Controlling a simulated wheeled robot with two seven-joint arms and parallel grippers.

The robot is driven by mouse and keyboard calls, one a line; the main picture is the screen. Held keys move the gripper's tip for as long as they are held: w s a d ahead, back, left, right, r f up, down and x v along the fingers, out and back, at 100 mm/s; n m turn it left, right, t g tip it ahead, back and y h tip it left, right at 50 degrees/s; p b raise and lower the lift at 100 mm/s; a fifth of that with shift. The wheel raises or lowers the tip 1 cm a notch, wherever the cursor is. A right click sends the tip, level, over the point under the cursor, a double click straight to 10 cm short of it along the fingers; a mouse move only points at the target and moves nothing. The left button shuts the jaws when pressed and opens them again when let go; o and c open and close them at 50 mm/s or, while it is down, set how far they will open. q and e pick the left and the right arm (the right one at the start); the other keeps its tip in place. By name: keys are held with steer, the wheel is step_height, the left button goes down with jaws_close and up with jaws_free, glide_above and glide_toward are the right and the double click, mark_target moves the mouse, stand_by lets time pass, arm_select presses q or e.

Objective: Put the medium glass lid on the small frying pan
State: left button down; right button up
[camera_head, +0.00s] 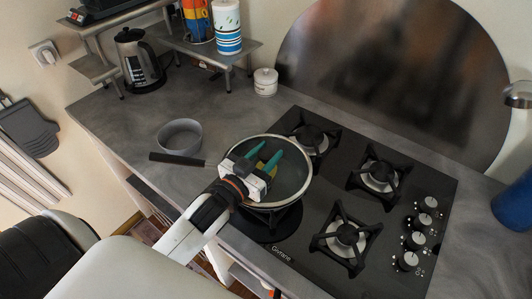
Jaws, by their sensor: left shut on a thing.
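The medium glass lid (291,174), dark see-through glass with a pale rim, is over the front left burner of the hob. The small frying pan (177,159) shows mostly by its black handle, which points left; its body is largely hidden under the lid. The lid lies over the pan; I cannot tell whether it rests on it or hovers just above. My left gripper (267,158), with green fingers, is over the lid's middle, shut on its knob, which it mostly hides. My right gripper is not in view.
A grey bowl (180,137) stands on the counter left of the pan. The black hob (385,235) has other bare burners to the right. A kettle (139,62), a white jar (265,82) and a shelf (208,48) stand at the back. A blue object (514,203) is far right.

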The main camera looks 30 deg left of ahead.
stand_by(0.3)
arm_select(q)
steer(key=shift+f, duration=0.3)
steer(key=c, duration=0.8)
jaws_free()
steer(key=shift+c, duration=0.2)
steer(key=shift+f, duration=0.1)
steer(key=s+b, duration=0.1)
steer(key=s, duration=0.2)
steer(key=s+a+b, duration=0.1)
steer(key=s, duration=0.3)
steer(key=s+b, duration=0.1)
steer(key=s, duration=0.2)
steer(key=shift+s+a, duration=0.15)
steer(key=shift+a, duration=0.05)
steer(key=shift+s+a, duration=0.15)
steer(key=shift+s, duration=0.7)
